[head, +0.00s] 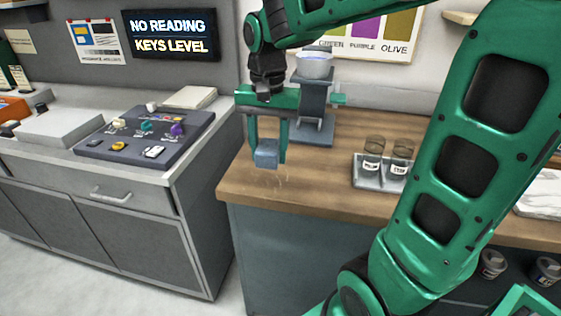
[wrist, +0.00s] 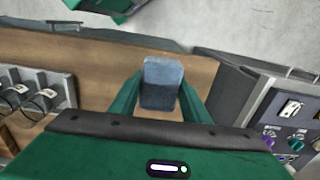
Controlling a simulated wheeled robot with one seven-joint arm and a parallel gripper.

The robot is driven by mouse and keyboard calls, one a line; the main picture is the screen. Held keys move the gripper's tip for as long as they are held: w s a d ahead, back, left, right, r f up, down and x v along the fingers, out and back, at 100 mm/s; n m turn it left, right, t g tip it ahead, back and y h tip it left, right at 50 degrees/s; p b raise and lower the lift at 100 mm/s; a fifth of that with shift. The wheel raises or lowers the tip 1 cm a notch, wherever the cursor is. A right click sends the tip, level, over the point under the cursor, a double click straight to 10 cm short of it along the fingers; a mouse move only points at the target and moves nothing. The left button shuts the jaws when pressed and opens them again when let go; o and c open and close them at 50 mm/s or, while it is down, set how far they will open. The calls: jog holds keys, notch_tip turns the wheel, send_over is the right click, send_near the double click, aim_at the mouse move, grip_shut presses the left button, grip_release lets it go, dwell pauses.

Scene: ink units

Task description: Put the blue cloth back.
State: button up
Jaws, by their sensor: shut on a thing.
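The blue cloth (head: 266,153) is a small folded block of blue-grey fabric. My gripper (head: 268,150) is shut on it, with one green finger on each side. It is held over the left part of the wooden counter (head: 320,195), near its left end. In the wrist view the cloth (wrist: 161,82) sits between the two fingertips of my gripper (wrist: 160,95). Whether the cloth touches the counter top is hard to tell.
A grey stand (head: 313,110) with a pale bowl on top is behind my gripper. A tray (head: 365,182) with two labelled glass jars stands to the right. A control panel (head: 147,133) with coloured knobs is on the left bench. A sign (head: 170,36) reads "NO READING KEYS LEVEL".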

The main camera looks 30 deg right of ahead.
send_over(287, 169)
notch_tip(287, 169, down, 6)
jog(key=shift+r, duration=0.15)
jog(key=shift+f, duration=2)
jog(key=shift+f, duration=0.1)
jog(key=o, duration=1)
